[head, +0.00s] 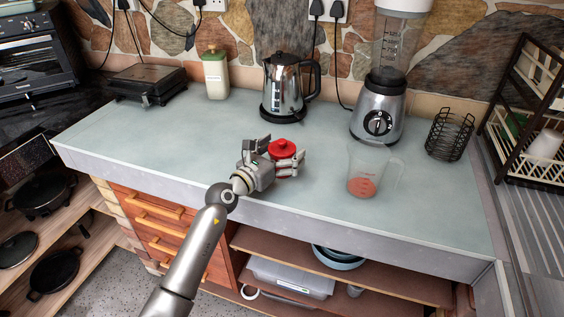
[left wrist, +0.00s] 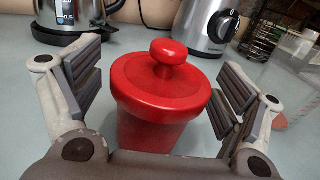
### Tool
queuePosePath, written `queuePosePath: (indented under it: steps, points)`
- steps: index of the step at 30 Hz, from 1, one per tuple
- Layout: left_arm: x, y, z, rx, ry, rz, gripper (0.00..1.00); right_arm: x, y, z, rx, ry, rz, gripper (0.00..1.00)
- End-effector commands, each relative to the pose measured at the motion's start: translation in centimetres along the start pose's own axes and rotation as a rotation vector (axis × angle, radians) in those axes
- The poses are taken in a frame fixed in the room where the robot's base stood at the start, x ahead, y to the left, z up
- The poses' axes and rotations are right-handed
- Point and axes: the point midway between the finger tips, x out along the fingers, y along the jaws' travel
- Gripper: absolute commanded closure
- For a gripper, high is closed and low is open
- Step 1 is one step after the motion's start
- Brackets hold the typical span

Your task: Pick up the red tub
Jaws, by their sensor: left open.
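The red tub (head: 282,149) stands upright on the grey-green counter (head: 180,150), near its front middle. It has a round lid with a knob; in the left wrist view the tub (left wrist: 160,90) fills the middle of the picture. My left gripper (head: 284,160) is open, with one finger on either side of the tub. In the left wrist view the gripper's pads (left wrist: 155,88) show a gap to the tub on the left; on the right the pad is close to it, and I cannot tell if it touches. The tub's base is hidden. My right gripper is not in view.
A clear measuring jug (head: 372,172) with red at its bottom stands right of the tub. Behind are a kettle (head: 284,85), a blender (head: 379,105) and a bottle (head: 215,75). A black wire basket (head: 449,135) stands at the right. The counter left of the tub is clear.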

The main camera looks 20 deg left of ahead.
Motion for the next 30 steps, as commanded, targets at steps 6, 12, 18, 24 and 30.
queuePosePath:
  steps: [6,12,18,24,30]
  points:
    - [0.0,0.0,0.0,0.000,0.000,0.000,0.25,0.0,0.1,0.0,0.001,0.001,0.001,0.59]
    - [-0.1,0.0,0.0,0.000,0.000,0.000,0.50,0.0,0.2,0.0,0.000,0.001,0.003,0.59]
    - [0.0,0.0,0.1,0.001,-0.003,0.001,0.64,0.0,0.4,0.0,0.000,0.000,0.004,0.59]
    - [0.0,0.1,0.4,0.001,-0.003,0.001,0.64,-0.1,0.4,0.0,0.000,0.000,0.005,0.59]
    - [0.0,0.0,2.2,0.003,-0.006,0.001,0.64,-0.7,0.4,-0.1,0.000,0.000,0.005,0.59]
